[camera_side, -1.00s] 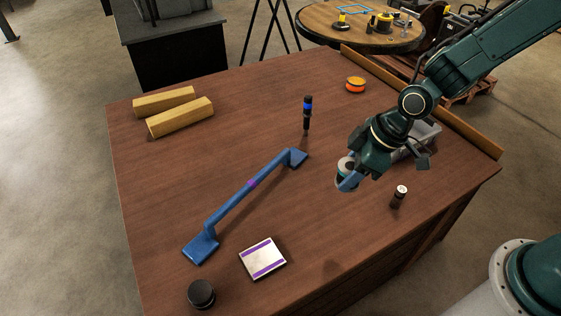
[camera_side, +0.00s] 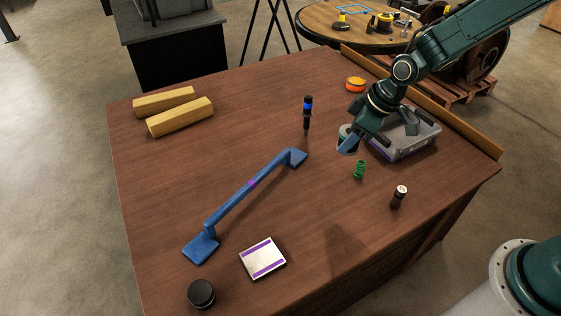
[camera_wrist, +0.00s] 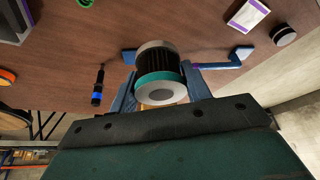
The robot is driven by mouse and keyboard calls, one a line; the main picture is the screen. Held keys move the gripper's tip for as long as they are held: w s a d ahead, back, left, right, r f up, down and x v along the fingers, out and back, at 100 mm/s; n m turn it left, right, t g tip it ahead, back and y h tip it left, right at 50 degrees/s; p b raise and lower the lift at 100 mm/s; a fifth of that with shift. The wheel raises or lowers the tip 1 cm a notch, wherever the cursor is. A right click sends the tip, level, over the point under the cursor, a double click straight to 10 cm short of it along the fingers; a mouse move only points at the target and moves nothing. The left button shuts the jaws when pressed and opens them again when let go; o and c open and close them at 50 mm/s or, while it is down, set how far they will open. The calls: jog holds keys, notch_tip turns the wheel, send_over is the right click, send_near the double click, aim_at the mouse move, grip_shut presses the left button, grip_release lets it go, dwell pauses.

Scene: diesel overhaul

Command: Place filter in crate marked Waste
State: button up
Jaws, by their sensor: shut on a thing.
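My gripper (camera_side: 347,143) is shut on the filter (camera_wrist: 160,75), a cylinder with dark pleats, a teal band and a pale end with a hole. In the wrist view the filter sits between the two blue fingers (camera_wrist: 159,98). In the side view only part of the filter (camera_side: 345,131) shows behind the fingers, held above the table. A grey crate (camera_side: 412,149) with a purple mark stands just right of my gripper, partly hidden by my wrist. I cannot read any word on it. Its edge also shows at the wrist view's top left (camera_wrist: 14,28).
A green spring (camera_side: 359,169) and a small dark bottle (camera_side: 399,197) stand near the crate. A blue bar (camera_side: 240,193), a purple-striped box (camera_side: 263,258) and an orange disc (camera_side: 355,84) are farther off.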

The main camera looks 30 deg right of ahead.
jog(key=w+d+m, duration=0.2)
jog(key=w+d, duration=0.4)
jog(key=d, duration=0.2)
jog(key=m+t+h, duration=0.1)
jog(key=m+h, duration=0.1)
jog(key=m, duration=0.1)
send_over(395, 136)
jog(key=s, duration=0.2)
jog(key=f, duration=1.5)
jog(key=shift+w+d+f, duration=0.1)
jog(key=shift+w+d, duration=0.1)
jog(key=shift+f, duration=0.1)
jog(key=shift+f, duration=2.05)
jog(key=shift+f, duration=0.15)
jog(key=o, duration=1.1)
